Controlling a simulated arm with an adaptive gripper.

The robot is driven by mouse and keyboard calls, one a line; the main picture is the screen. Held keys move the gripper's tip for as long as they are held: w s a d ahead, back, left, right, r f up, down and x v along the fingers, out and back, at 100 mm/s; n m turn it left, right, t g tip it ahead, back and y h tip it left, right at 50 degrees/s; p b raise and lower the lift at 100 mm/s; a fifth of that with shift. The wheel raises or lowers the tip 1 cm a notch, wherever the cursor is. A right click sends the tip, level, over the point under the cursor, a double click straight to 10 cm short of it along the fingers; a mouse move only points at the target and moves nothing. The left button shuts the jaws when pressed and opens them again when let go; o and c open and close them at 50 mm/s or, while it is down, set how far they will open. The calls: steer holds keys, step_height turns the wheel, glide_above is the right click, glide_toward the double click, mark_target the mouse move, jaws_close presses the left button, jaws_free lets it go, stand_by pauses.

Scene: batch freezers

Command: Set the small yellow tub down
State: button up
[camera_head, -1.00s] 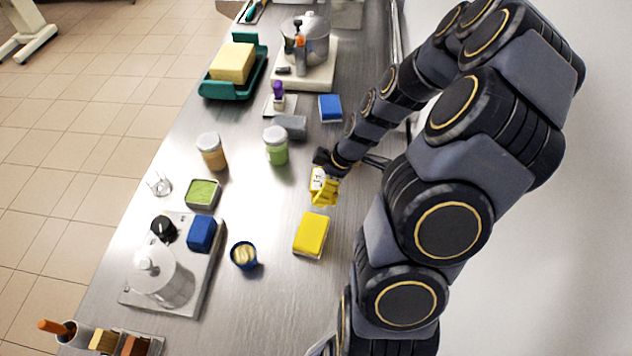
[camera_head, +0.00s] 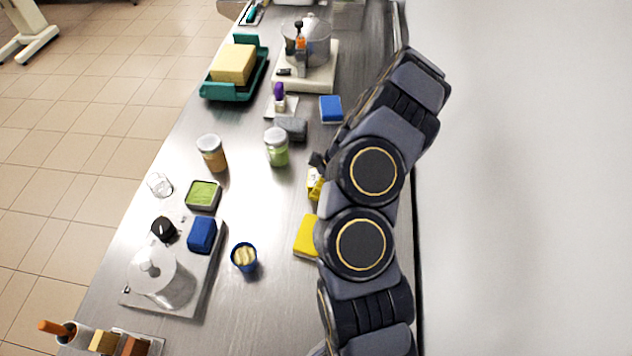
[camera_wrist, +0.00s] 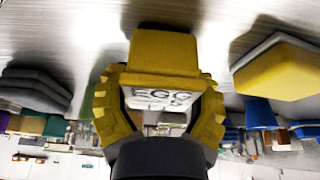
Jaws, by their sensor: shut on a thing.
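The small yellow tub (camera_wrist: 163,62) sits between the two yellow fingers of my gripper (camera_wrist: 160,105) in the wrist view. Its label reads "EGG", with a second line partly hidden. A dark shadow lies on the steel close by it; I cannot tell whether it touches the counter. In the head view, a yellow patch of tub and fingers (camera_head: 314,182) shows at the edge of my arm, which hides most of them.
A yellow block (camera_head: 306,237) lies close in front, also at right in the wrist view (camera_wrist: 280,70). A grey block (camera_head: 291,128), a green-filled jar (camera_head: 277,148) and a blue block (camera_head: 331,109) stand behind. A blue cup (camera_head: 244,256) is to the left. Bare counter (camera_head: 265,205) lies between.

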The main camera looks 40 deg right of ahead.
steer(key=shift+f, duration=0.2)
steer(key=o, duration=1.2)
steer(key=shift+r, duration=0.1)
